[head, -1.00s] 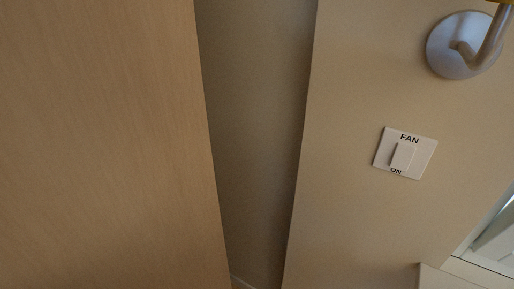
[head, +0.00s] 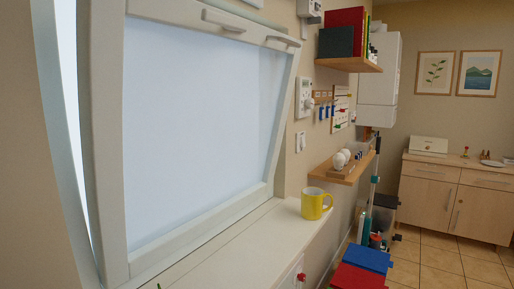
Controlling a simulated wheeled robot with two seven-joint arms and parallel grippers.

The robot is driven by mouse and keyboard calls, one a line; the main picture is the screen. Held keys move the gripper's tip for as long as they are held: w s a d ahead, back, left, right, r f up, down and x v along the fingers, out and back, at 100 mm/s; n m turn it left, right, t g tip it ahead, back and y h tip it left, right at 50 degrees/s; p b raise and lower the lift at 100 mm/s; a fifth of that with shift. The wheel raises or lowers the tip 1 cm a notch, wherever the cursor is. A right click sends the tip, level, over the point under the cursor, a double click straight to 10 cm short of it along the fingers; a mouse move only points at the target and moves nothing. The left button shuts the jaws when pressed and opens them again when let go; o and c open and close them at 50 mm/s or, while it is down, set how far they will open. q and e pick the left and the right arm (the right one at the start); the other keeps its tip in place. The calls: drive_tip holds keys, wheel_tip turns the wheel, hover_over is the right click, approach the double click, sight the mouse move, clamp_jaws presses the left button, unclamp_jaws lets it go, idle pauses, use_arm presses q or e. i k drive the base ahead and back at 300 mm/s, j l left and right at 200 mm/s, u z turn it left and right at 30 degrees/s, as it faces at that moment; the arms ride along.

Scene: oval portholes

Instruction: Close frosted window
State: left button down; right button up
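The frosted window (head: 200,125) fills the left of the head view. It has a pale frosted pane in a white frame (head: 108,150). The sash leans inward at the top, and a bright wedge-shaped gap shows along its left side, narrowing toward the bottom. A white bar-shaped handle (head: 223,19) sits on the top rail, with a smaller grey fitting (head: 283,41) near the top right corner. Neither of my grippers is in view.
A white sill (head: 235,240) runs below the window, with a yellow mug (head: 316,203) at its right end. Wall shelves (head: 348,65) stand out to the right. Blue (head: 367,257) and red (head: 356,278) boxes are on the floor; tiled floor (head: 425,262) is clear beyond.

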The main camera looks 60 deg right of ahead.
sight(183, 117)
drive_tip(key=z, duration=1.85)
